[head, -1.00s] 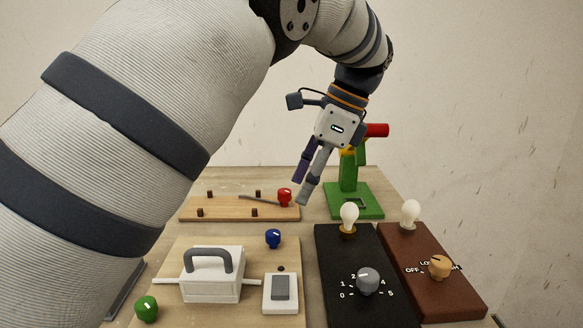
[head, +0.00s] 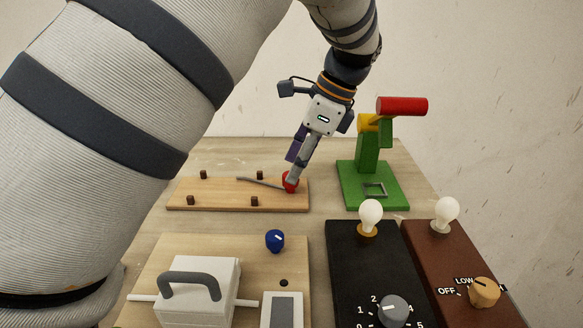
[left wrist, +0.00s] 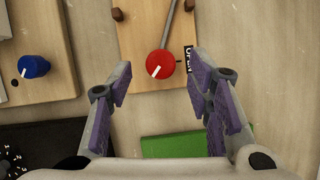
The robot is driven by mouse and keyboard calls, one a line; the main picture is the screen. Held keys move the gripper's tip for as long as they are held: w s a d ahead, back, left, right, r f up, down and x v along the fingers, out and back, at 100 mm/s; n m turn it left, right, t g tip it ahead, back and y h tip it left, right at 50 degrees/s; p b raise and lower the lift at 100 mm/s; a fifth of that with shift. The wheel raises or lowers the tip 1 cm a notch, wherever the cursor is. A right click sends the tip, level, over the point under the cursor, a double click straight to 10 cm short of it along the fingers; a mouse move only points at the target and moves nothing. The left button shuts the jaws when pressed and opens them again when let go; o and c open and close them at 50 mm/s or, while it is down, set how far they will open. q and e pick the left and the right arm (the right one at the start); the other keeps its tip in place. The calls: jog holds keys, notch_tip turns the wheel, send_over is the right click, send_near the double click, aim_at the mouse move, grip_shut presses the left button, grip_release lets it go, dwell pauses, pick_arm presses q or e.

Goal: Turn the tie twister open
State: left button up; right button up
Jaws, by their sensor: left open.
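The tie twister is a wooden board (head: 225,196) with dark pegs, a thin grey rod (head: 262,183) and a red knob (head: 290,180) at its right end. In the left wrist view the red knob (left wrist: 160,64) has a white mark pointing down-left, and an OPEN label (left wrist: 189,60) lies to its right. The mark does not point at the label. My left gripper (head: 292,175) comes down at the knob and partly hides it. In the left wrist view its open fingers (left wrist: 158,82) lie either side of the knob, with visible gaps. My right gripper is not in view.
A green stand with a red bar (head: 402,106) stands right of the board. In front are a blue knob (head: 275,240), a white box with a handle (head: 200,285), a black dial box (head: 350,265) and a brown dial box (head: 445,260), each dial box with a bulb.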

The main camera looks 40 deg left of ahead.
pick_arm(q)
jog(key=shift+x, duration=1.15)
jog(key=shift+w, duration=0.1)
grip_shut()
